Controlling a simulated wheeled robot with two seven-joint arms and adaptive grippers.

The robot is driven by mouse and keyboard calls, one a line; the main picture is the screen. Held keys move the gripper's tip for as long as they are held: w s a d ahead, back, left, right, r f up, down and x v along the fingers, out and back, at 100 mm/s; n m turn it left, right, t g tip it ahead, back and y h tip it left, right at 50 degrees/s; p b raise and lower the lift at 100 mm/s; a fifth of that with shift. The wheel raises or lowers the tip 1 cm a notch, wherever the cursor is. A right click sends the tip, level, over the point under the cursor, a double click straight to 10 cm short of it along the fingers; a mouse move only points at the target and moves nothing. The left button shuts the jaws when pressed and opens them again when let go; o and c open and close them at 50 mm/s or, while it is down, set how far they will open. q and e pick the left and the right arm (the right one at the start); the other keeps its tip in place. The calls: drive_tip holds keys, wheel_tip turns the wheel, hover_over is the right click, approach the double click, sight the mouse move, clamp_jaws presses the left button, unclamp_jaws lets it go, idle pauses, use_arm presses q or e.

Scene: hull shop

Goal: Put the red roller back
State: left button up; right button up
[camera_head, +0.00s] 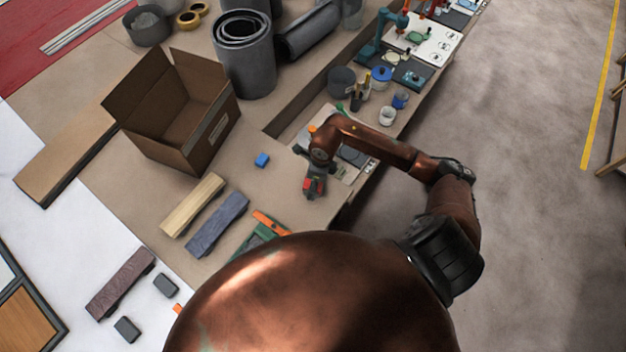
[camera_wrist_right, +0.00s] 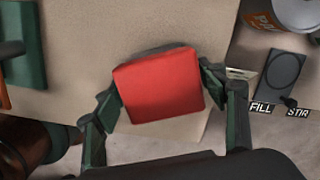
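The red roller shows as a red, block-like piece (camera_wrist_right: 158,84) in the middle of the right wrist view, with a darker edge behind it. My right gripper (camera_wrist_right: 162,98) has one dark green finger against each side of it and appears shut on it. In the head view my right gripper (camera_head: 314,184) points down over the near part of the bench, with a little red showing at its fingers. Whether the roller touches the bench is hard to tell. My left gripper is not in the head view.
A blue block (camera_head: 262,160), an open cardboard box (camera_head: 190,135), a wood block (camera_head: 192,205) and a blue-grey block (camera_head: 217,224) lie left of the gripper. A green tool with orange (camera_head: 262,232) is nearer. A FILL/STIR panel (camera_wrist_right: 272,78) is right of the roller.

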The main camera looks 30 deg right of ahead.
drive_tip(key=shift+o, duration=1)
drive_tip(key=shift+w+a+r, duration=0.1)
drive_tip(key=shift+r, duration=0.15)
drive_tip(key=shift+r, duration=0.1)
drive_tip(key=shift+w+r+p, duration=0.1)
drive_tip(key=shift+r+p, duration=0.25)
drive_tip(key=shift+p, duration=0.05)
wheel_tip(320, 180, up, 12)
drive_tip(key=s+d, duration=0.1)
drive_tip(key=shift+r, duration=0.2)
